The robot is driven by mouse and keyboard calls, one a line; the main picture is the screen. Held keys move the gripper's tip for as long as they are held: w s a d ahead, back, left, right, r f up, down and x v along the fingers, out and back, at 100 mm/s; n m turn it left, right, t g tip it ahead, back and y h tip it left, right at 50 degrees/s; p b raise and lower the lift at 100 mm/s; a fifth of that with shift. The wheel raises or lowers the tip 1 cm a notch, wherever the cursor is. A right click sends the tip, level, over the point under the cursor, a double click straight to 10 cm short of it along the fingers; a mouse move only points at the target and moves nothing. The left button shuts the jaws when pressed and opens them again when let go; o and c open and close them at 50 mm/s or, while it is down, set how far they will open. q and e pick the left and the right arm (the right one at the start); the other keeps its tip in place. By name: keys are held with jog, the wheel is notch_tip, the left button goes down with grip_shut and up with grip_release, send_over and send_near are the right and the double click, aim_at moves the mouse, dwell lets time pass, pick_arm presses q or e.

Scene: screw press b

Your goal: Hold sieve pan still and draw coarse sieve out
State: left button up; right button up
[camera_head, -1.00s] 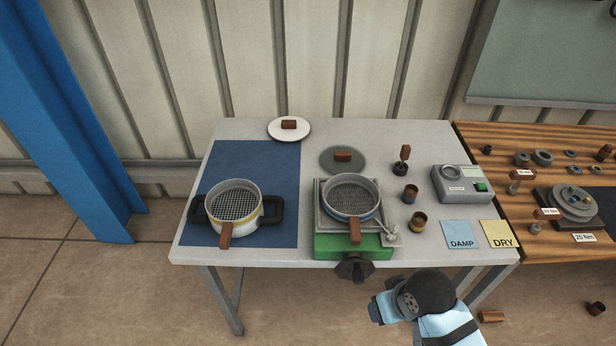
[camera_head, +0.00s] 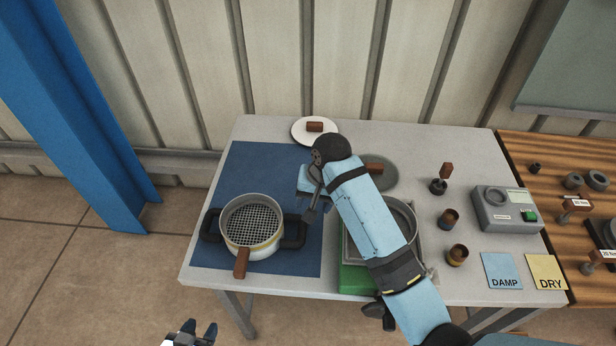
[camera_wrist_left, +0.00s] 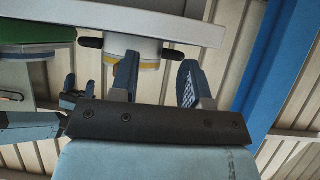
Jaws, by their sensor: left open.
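The sieve pan (camera_head: 266,247), white with a yellow band and two black side handles (camera_head: 295,228), stands on the blue mat (camera_head: 290,165). The coarse sieve (camera_head: 252,217), a round mesh with a brown grip (camera_head: 242,263) toward the front, sits inside it. My left gripper (camera_head: 198,332) is open and empty at the bottom edge, in front of the table and apart from the pan. In the left wrist view, upside down, the pan (camera_wrist_left: 143,47) shows beyond its open fingers (camera_wrist_left: 157,80). My right gripper (camera_head: 311,205) hangs close to the pan's right handle; contact and jaw state are unclear.
A white plate (camera_head: 299,140) with a brown piece, a grey disc (camera_head: 385,180), small cups (camera_head: 448,219) and a meter (camera_head: 505,210) stand around. Bare floor lies left of the table.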

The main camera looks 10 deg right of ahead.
aim_at(303, 228)
pick_arm(q)
jog(key=w+d+r+m+t+h, duration=0.4)
jog(key=w+d+r+m+h, duration=0.45)
jog(key=d+r, duration=0.6)
jog(key=s+d+r+m+g+h, duration=0.1)
jog(key=d+r+m+g+h, duration=0.3)
jog(key=d+m+g+h, duration=0.8)
jog(key=w+a+f+m+g+y, duration=0.5)
jog(key=a+f+m+g+y, duration=0.15)
jog(key=y, duration=0.95)
jog(key=w+a+n+t+y, duration=0.2)
jog(key=w+a+t+y, duration=0.1)
jog(key=w+a+y, duration=0.4)
jog(key=w+a, duration=0.1)
jog(key=w, duration=0.2)
jog(key=shift+w+a+r+y, duration=0.3)
jog(key=shift+w+y, duration=0.05)
pick_arm(e)
jog(key=a+f, duration=0.1)
jog(key=f, duration=0.3)
jog(key=a+f, duration=0.1)
jog(key=f, duration=0.8)
jog(key=shift+w+a, duration=0.35)
jog(key=shift+a, duration=0.05)
